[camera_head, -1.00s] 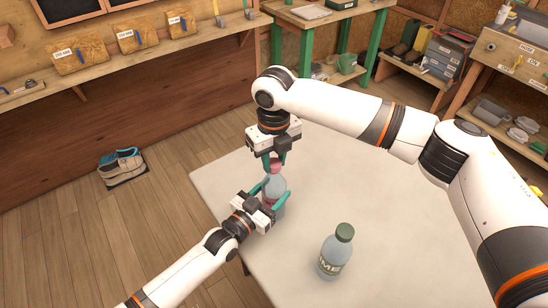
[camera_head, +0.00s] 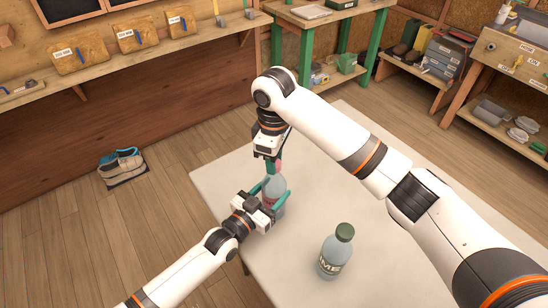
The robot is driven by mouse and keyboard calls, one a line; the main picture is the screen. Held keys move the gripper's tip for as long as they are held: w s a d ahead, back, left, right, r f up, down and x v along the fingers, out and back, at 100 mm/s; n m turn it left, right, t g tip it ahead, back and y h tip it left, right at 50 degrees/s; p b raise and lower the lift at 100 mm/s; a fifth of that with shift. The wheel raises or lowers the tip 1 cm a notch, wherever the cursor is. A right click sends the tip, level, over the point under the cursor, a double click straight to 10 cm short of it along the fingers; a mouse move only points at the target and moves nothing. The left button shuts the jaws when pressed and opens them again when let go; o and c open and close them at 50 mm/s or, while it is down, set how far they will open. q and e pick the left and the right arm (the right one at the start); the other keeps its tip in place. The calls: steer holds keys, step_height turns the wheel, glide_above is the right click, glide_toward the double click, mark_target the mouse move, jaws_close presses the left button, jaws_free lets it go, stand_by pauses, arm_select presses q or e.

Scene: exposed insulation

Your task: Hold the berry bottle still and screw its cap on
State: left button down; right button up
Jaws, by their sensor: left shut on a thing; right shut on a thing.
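The berry bottle (camera_head: 275,188), clear with a reddish label, stands upright near the left part of the white table. My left gripper (camera_head: 272,191) is shut around its body from the front left. My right gripper (camera_head: 273,164) points down from above and is shut on the cap. I cannot tell how far the cap sits on the thread.
A second bottle with a green cap and a lime label (camera_head: 336,252) stands at the front of the table (camera_head: 310,205), to the right of my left gripper. The table between and behind the bottles is clear. Shoes (camera_head: 122,167) lie on the floor at left.

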steer(key=m, duration=0.5)
steer(key=shift+a, duration=0.1)
steer(key=m, duration=2)
steer(key=shift+m, duration=0.3)
steer(key=o, duration=1.1)
steer(key=shift+r, duration=2.2)
steer(key=shift+c, duration=0.4)
